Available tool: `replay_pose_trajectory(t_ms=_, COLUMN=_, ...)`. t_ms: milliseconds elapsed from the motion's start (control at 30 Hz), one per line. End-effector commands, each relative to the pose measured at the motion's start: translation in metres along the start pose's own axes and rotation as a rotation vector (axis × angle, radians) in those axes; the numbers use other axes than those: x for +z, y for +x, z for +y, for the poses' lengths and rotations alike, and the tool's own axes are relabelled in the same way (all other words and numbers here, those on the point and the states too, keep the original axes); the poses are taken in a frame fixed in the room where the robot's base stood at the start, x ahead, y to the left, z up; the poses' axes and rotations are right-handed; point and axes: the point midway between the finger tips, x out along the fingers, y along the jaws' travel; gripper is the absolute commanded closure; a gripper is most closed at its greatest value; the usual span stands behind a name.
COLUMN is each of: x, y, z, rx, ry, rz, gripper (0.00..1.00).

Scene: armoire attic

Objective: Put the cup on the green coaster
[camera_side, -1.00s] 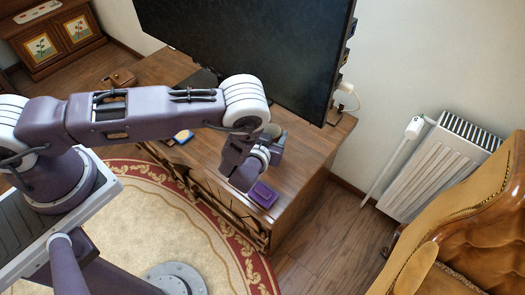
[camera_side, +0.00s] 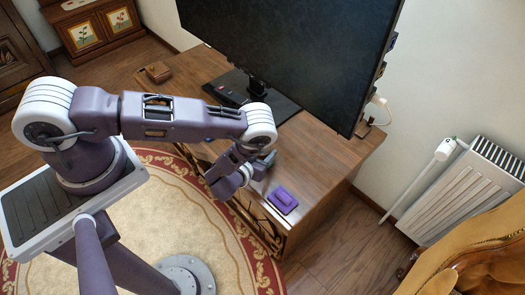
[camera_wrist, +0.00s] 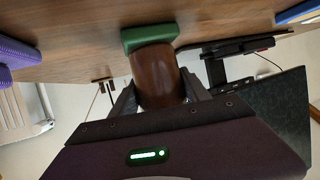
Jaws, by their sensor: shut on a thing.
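My gripper (camera_wrist: 158,95) is shut on a brown cup (camera_wrist: 157,75), which sits between its fingers in the wrist view. That view is upside down, with the wooden table top along its upper edge. The green coaster (camera_wrist: 148,36) is right at the cup's far end. I cannot tell whether the cup touches it or hovers just above. In the side view my gripper (camera_side: 262,165) is low over the table's front part, left of a purple block-like thing. The cup and green coaster are hidden there by my arm.
The purple thing (camera_side: 283,200) lies on the wooden table (camera_side: 325,165) near its front corner. A blue thing (camera_wrist: 298,12) lies on the opposite side. A large monitor (camera_side: 290,50) with a black base stands behind.

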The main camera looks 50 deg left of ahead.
Motion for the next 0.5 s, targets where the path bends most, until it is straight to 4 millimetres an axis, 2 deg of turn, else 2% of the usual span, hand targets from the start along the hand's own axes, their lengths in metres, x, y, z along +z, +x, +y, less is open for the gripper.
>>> replay_pose_trajectory(t_ms=200, x=0.0022, y=0.0011, z=0.0002, rx=0.001, ry=0.000, rz=0.001, gripper=0.95)
replay_pose_trajectory(t_ms=233, x=0.0021, y=0.0010, z=0.0002, rx=0.000, ry=0.000, rz=0.000, gripper=0.40)
replay_pose_trajectory(t_ms=300, x=0.0019, y=0.0009, z=0.0002, rx=0.000, ry=0.000, rz=0.000, gripper=0.26)
replay_pose_trajectory(t_ms=333, x=0.0019, y=0.0009, z=0.0002, rx=0.000, ry=0.000, rz=0.000, gripper=0.24)
replay_pose_trajectory(t_ms=500, x=0.0018, y=0.0009, z=0.0003, rx=0.000, ry=0.000, rz=0.000, gripper=0.24)
